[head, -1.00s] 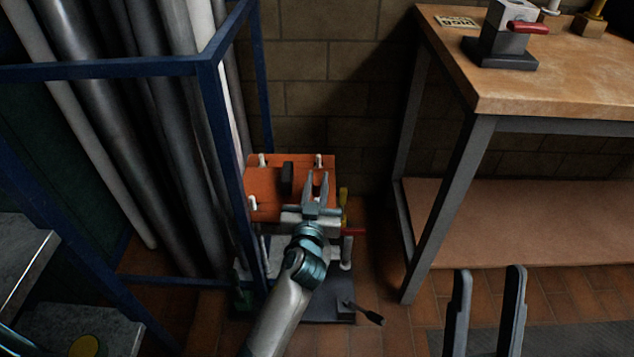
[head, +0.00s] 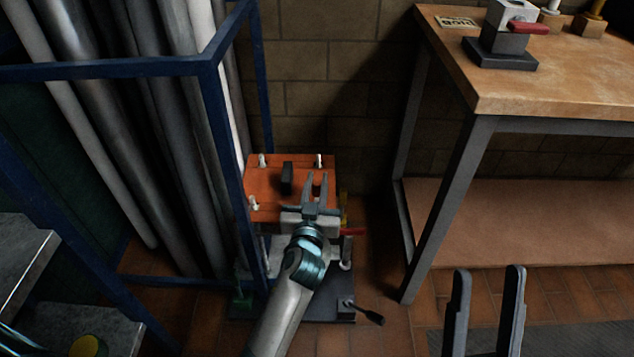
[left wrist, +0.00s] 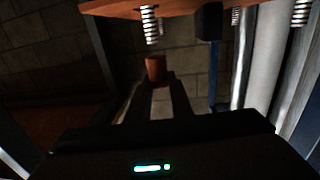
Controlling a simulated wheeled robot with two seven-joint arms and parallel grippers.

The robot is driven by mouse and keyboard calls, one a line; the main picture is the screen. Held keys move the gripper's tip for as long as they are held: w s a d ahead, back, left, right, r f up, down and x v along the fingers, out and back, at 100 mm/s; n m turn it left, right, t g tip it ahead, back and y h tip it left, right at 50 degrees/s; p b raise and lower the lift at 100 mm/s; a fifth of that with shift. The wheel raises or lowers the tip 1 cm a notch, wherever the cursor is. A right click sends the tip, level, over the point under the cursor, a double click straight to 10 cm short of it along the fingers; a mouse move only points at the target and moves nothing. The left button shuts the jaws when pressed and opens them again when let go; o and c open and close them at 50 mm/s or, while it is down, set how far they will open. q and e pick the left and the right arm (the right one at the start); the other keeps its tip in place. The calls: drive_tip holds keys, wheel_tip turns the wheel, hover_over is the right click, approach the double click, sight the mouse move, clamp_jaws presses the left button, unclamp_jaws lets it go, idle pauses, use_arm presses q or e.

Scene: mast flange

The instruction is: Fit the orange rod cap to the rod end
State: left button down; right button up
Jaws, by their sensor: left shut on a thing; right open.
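The orange rod cap (left wrist: 155,69) is a small cylinder between the fingertips of my left gripper (left wrist: 158,82), which is shut on it. In the left wrist view a threaded rod end (left wrist: 149,25) shows just above the cap, with a small gap between them in the picture. In the head view my left gripper (head: 316,182) is over the right part of the orange plate (head: 268,205); I cannot make out the cap there. My right gripper (head: 485,285) is open and empty at the lower right.
Other rod ends (left wrist: 236,15) and a dark block (left wrist: 208,22) stand beside it on the plate. A blue rack (head: 228,125) with long pipes is close at left. A wooden workbench (head: 560,90) stands at right. Floor (head: 385,270) between is mostly clear.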

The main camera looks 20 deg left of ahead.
sight(317, 198)
use_arm(q)
drive_tip(key=shift+f+b, duration=1.9)
drive_tip(key=shift+f, duration=0.3)
idle(0.6)
drive_tip(key=c, duration=1.5)
unclamp_jaws()
